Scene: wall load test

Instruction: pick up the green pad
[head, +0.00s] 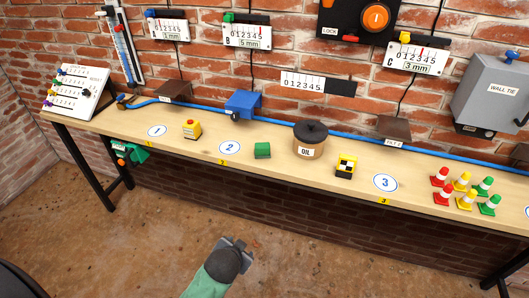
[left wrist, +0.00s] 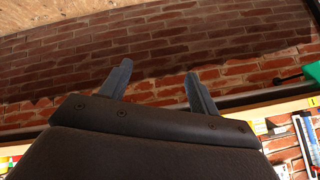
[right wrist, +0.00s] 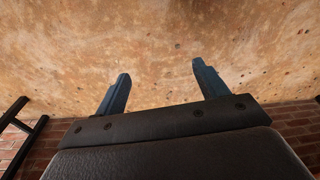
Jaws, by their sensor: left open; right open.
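The green pad (head: 262,150) is a small dark green block lying on the wooden bench, right of the round "2" mark, in the head view. My left gripper (head: 238,242) is low in front of the bench, nearer to me than the pad and apart from it. In the left wrist view my left gripper (left wrist: 158,78) has its two fingers spread with nothing between them. My right gripper (right wrist: 160,75) shows only in the right wrist view, open and empty over the brown floor. The pad cannot be made out in either wrist view.
The bench (head: 330,185) runs along a brick wall. The oil pot (head: 310,138) and a checkered yellow block (head: 346,166) stand right of the pad, a yellow block (head: 192,129) left. Several small cones (head: 466,190) stand farther right. A blue hose (head: 360,138) runs behind.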

